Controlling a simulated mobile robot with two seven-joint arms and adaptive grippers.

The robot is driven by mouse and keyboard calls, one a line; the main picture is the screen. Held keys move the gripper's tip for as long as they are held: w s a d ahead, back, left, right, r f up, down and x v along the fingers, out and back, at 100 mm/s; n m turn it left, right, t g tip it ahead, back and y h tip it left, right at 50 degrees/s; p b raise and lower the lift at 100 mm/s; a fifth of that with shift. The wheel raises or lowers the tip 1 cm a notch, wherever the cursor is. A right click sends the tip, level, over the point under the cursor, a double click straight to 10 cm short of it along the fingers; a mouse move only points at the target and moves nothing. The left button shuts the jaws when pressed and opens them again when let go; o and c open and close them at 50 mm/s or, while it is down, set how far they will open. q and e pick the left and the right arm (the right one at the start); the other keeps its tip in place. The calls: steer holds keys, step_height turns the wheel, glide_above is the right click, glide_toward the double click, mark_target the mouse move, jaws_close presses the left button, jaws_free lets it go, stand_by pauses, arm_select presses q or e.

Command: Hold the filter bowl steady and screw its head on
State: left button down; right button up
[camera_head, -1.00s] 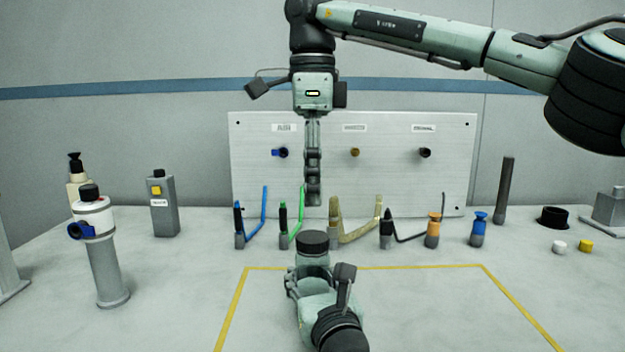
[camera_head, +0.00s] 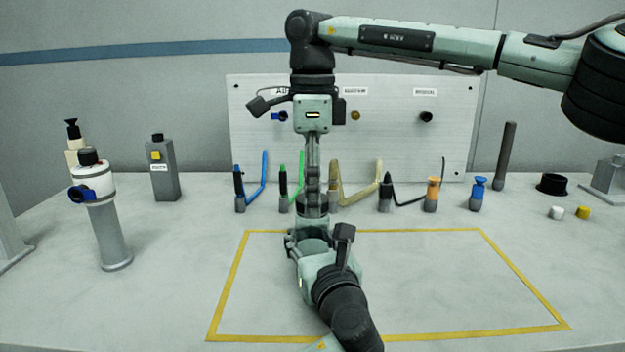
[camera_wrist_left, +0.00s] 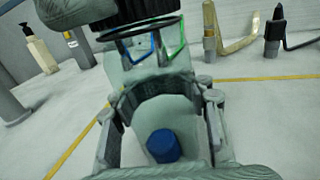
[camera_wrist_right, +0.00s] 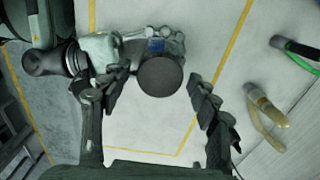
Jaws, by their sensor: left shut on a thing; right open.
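My left gripper (camera_head: 312,246) is shut around the pale filter bowl (camera_wrist_left: 158,100), which stands upright between its fingers. The black round head (camera_wrist_right: 160,76) sits above the bowl; it also shows in the left wrist view (camera_wrist_left: 140,12). I cannot tell how far it is seated. A small blue cylinder (camera_wrist_left: 163,146) shows at the bowl's near side. My right gripper (camera_head: 314,192) points straight down from above, open. In the right wrist view its fingers stand either side of the head, with gaps visible. The bowl's lower part is hidden by my left gripper in the head view.
A yellow line (camera_head: 400,231) frames the work area. Behind stand several coloured tools, including a blue one (camera_head: 479,194), before a white panel (camera_head: 400,150). A white-topped cylinder (camera_head: 108,235), a grey box (camera_head: 163,180) and a pump bottle (camera_head: 73,150) stand left. The bench's right front is clear.

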steer(key=c, duration=1.2)
steer(key=m, duration=0.5)
steer(key=o, duration=1.3)
steer(key=shift+r, duration=0.1)
steer(key=shift+r, duration=2.2)
steer(key=shift+c, duration=0.5)
